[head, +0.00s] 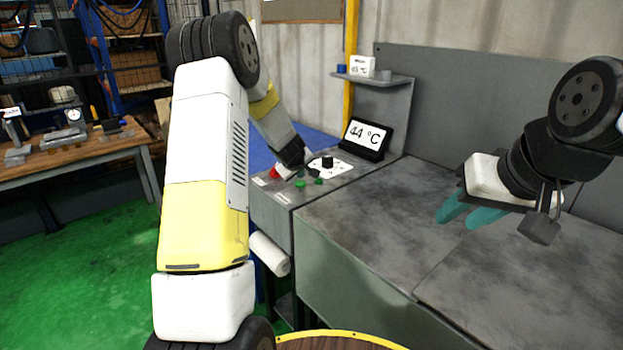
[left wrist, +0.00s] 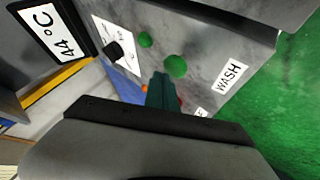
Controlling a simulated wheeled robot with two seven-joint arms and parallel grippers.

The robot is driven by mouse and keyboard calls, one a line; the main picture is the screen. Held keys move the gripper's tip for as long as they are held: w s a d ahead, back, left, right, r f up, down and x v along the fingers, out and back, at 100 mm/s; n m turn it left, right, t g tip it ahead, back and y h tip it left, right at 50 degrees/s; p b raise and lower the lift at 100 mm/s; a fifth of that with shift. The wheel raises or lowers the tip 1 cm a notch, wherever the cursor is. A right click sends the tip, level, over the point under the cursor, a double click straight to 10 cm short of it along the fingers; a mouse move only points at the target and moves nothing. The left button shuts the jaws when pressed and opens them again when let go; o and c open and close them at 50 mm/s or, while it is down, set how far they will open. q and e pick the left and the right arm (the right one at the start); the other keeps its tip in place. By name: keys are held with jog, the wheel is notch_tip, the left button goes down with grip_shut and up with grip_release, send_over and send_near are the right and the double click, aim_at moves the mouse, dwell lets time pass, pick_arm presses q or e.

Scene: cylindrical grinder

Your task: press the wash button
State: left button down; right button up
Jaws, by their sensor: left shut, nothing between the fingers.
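The control panel (head: 262,201) carries two green buttons and a red one. The larger green button (left wrist: 176,66) is nearest the WASH label (left wrist: 229,76); it also shows in the head view (head: 300,184). A smaller green button (left wrist: 145,40) sits beyond it, and the red button (head: 274,172) is partly hidden by my left gripper. My left gripper (left wrist: 160,76) is shut and empty, its teal fingertips close beside the larger green button in the picture. I cannot tell their height above the panel. My right gripper (head: 456,219) is open and empty over the grey machine top.
A black knob (head: 327,162) on a white plate and a display reading 44 °C (head: 368,136) stand behind the buttons. The grey machine top (head: 370,220) is clear. A white roll (head: 269,253) hangs at the panel's front. A workbench (head: 80,152) stands at the left.

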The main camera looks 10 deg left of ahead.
aim_at(300, 183)
pick_arm(q)
jog(key=shift+f, duration=0.8)
dwell(0.7)
dwell(0.3)
jog(key=shift+r, duration=1.05)
jog(key=shift+r, duration=2.55)
